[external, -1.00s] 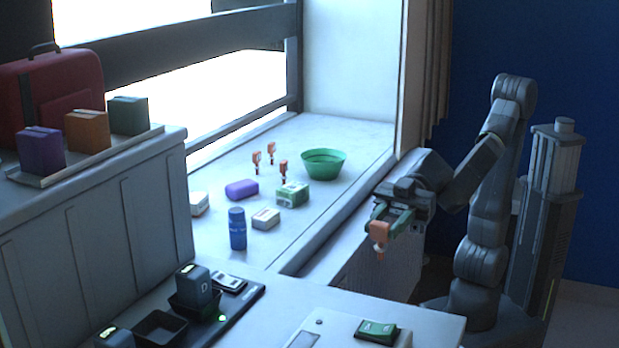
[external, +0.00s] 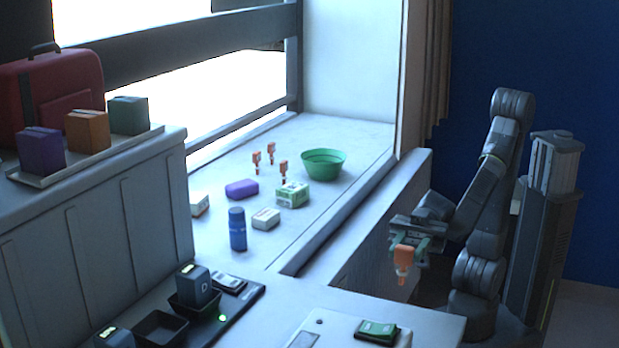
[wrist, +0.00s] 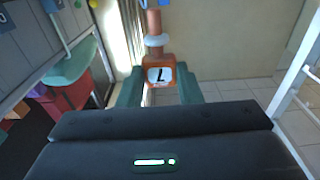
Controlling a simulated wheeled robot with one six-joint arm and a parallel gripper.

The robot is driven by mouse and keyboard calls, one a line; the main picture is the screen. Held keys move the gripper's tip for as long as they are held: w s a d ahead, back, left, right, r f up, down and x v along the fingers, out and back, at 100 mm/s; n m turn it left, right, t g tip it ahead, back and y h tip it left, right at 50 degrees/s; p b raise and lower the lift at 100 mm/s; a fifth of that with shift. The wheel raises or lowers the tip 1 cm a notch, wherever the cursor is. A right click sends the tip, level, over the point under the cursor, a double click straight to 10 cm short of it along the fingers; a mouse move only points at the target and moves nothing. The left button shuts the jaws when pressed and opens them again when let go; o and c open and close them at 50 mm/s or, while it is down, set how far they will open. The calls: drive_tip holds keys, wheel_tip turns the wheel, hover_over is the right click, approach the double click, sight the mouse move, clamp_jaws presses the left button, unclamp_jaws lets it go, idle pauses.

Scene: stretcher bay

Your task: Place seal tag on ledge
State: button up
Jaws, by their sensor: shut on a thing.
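My gripper (external: 404,254) is shut on an orange seal tag (external: 404,258), which hangs upright in front of the ledge wall, below the ledge top. In the wrist view the seal tag (wrist: 159,75) sits between the green fingers of my gripper (wrist: 160,92), with a dark mark on its white face and a pale collar on its stem. The window ledge (external: 330,228) is pale and wide. Several similar orange tags (external: 270,150) stand upright toward its back.
The ledge also holds a green bowl (external: 323,166), a green-white box (external: 292,195), a purple block (external: 241,189), a blue bottle (external: 237,229) and white boxes (external: 265,219). A counter (external: 280,318) with a charger tray and a green card is in front. The ledge's front right is clear.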

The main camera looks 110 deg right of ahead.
drive_tip(key=shift+f+b, duration=2.55)
drive_tip(key=shift+f, duration=0.6)
drive_tip(key=shift+f+b, duration=0.65)
drive_tip(key=o, duration=1.1)
